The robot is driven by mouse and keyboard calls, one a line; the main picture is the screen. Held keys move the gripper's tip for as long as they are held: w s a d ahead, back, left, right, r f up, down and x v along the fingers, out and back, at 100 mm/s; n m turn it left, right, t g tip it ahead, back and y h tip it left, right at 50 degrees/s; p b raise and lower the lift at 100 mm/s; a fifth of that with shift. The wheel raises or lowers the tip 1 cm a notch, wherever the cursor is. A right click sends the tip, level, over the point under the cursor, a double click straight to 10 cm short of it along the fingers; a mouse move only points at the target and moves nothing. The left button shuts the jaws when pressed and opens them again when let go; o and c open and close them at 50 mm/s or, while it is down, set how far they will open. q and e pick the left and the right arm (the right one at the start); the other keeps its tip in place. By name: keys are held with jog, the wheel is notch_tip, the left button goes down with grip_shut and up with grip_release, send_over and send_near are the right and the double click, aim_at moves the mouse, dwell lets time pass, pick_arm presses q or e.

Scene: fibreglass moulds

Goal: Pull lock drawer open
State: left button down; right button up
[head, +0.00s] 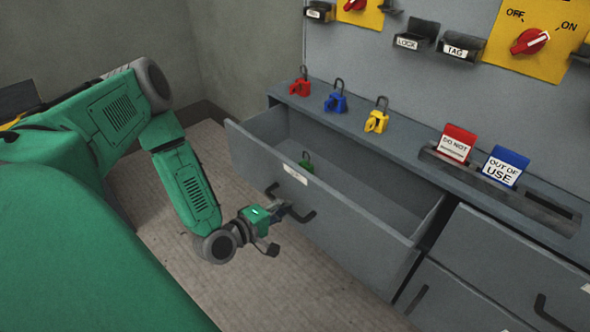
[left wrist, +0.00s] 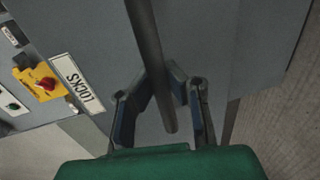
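The grey lock drawer (head: 330,215) is pulled out from the cabinet in the head view, and its inside shows. Its dark bar handle (head: 308,217) is on the front, below a white label (head: 295,174). The label reads LOCKS in the left wrist view (left wrist: 76,83). My left gripper (head: 277,228) is at this handle. In the left wrist view its fingers (left wrist: 160,105) are spread on both sides of the dark handle bar (left wrist: 150,60), with gaps visible. A green padlock (head: 305,162) is inside the drawer. My right gripper is not in view.
Red (head: 300,84), blue (head: 336,98) and yellow (head: 376,118) padlocks stand on the cabinet ledge, near red (head: 457,143) and blue (head: 505,165) signs. Closed drawers (head: 510,265) are at the lower right. Bare floor (head: 270,295) lies before the drawer; walls stand behind.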

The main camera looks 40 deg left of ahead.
pick_arm(q)
jog(key=shift+s+f, duration=0.25)
jog(key=shift+s, duration=0.55)
jog(key=c, duration=1.5)
grip_release()
jog(key=shift+w, duration=0.1)
jog(key=shift+c, duration=0.2)
jog(key=shift+r, duration=0.1)
jog(key=v, duration=1.2)
jog(key=shift+a, duration=0.15)
